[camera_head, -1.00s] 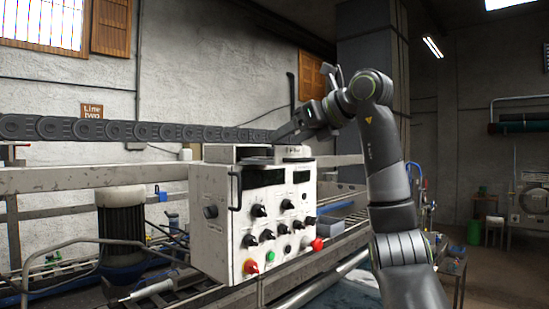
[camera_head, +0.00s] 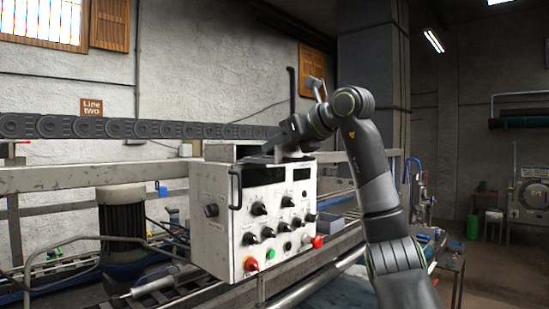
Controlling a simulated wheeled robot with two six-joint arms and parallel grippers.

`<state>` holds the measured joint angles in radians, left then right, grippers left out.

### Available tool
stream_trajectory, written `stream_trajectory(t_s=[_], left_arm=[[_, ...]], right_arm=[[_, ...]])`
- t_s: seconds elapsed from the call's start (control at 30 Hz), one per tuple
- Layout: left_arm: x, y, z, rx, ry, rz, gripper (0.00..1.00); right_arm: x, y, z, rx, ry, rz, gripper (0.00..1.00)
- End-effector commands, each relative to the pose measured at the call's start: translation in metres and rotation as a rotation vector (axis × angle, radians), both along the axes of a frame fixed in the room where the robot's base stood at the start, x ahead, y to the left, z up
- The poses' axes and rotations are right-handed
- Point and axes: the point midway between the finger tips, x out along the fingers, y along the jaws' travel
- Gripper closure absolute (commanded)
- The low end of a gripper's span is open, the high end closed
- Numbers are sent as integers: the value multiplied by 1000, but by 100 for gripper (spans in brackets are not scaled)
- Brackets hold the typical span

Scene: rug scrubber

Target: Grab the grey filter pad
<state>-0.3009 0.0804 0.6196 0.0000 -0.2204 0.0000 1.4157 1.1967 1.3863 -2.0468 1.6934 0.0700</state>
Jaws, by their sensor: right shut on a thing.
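My right gripper (camera_head: 272,147) reaches in from the right and points down-left at the top of the white control box (camera_head: 222,232). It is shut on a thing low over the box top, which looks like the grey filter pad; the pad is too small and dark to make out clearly. A grey open-fronted holder (camera_head: 222,152) sits on the box top, left of the fingertips. A pale round part (camera_head: 292,156) lies under the gripper at the right of the box top. My left gripper is out of view.
The box front carries black knobs, a red knob (camera_head: 250,264) and a red button (camera_head: 317,242). A metal rail (camera_head: 90,178) and a dark chain (camera_head: 110,129) run behind. A motor (camera_head: 122,225) stands at left. Open floor lies at far right.

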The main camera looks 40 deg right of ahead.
Motion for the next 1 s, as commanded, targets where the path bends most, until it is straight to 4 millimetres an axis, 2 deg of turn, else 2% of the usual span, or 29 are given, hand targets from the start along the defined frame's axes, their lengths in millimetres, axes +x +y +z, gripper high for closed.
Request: stream_trajectory(t_s=[0.27, 0.47, 0.67, 1.0], left_arm=[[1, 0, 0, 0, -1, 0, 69], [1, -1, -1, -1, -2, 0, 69], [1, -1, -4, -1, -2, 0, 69], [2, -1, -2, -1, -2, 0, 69]], right_arm=[[0, 0, 0, 1, 1, 0, 83], [0, 0, 8, 1, -2, 1, 83], [0, 1, 26, 3, -2, 4, 83], [0, 1, 72, 4, -3, 3, 83]])
